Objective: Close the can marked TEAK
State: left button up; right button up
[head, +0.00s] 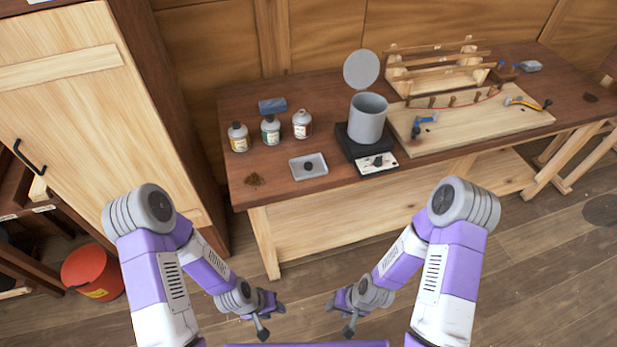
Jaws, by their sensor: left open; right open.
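Three small cans stand on the workbench: one with a yellowish label (239,144), one with a green label (271,136) and one with a reddish label (302,130). Their lettering is too small to read, so I cannot tell which is marked TEAK. Each has a pale shoulder and a small top; I cannot tell whether they are closed. My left gripper (271,319) and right gripper (341,319) are both open and empty, low in front of the bench, well apart from the cans.
A grey pot (368,122) with its round lid (361,69) raised stands on a black hotplate (345,145). A grey tray (297,172), a blue block (272,105) and a wooden board (470,140) also lie on the bench (250,190). A red bucket (90,270) stands at left.

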aim_at(302, 121)
jog(key=k, duration=0.2)
jog(key=z, duration=0.65)
jog(key=i, duration=0.7)
jog(key=u, duration=1.5)
